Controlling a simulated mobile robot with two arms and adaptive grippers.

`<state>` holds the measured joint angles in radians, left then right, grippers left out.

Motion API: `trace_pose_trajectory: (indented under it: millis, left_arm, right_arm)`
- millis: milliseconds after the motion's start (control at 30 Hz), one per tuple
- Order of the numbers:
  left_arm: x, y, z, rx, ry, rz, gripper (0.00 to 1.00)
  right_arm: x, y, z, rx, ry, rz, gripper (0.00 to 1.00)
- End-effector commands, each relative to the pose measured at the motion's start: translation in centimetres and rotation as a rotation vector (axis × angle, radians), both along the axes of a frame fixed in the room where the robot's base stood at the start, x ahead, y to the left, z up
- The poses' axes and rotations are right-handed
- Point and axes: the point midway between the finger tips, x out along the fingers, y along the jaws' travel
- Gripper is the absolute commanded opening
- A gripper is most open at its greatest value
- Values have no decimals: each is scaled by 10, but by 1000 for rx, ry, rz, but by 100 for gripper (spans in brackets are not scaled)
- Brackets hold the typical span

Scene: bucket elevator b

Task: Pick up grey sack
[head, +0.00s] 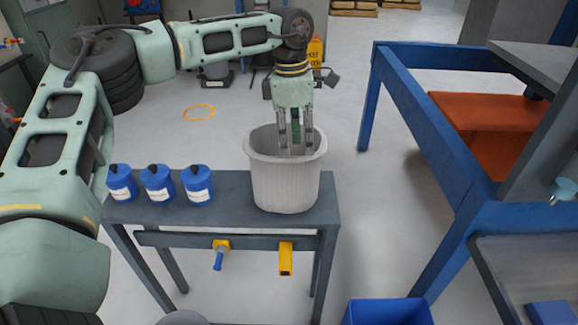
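No grey sack shows clearly in the head view. A pale grey, ribbed bucket (286,187) stands upright at the right end of the dark narrow table. My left gripper (296,150) points straight down over it, with its fingertips inside the opening. The fingers are apart, with a dark green part between them higher up; I cannot tell whether that belongs to the gripper. I see nothing clearly between the fingertips. The bucket's front wall and the fingers hide most of its inside. My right gripper is not in view.
Three blue, white-labelled containers (158,183) stand on the dark table (228,200) left of the bucket. A blue frame (420,110) with orange panels stands at the right. A blue bin (388,312) is at the bottom. Open floor lies between table and frame.

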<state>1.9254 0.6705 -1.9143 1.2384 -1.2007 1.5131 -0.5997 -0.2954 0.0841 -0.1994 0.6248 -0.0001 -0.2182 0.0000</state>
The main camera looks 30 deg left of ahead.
Motion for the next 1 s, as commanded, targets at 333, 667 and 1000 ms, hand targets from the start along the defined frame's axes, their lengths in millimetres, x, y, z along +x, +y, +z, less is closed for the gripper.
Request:
trace_pose_trajectory:
  millis: [333, 667, 1000]
  left_arm:
    - [-7, 28, -35, 83, -1, -6, 27]
    - [-7, 28, -62, 84, 1, -7, 27]
    - [-7, 30, -108, 84, 2, -6, 27]
  right_arm:
    - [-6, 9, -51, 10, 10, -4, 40]
    - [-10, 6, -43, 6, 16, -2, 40]
    - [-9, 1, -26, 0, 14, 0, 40]
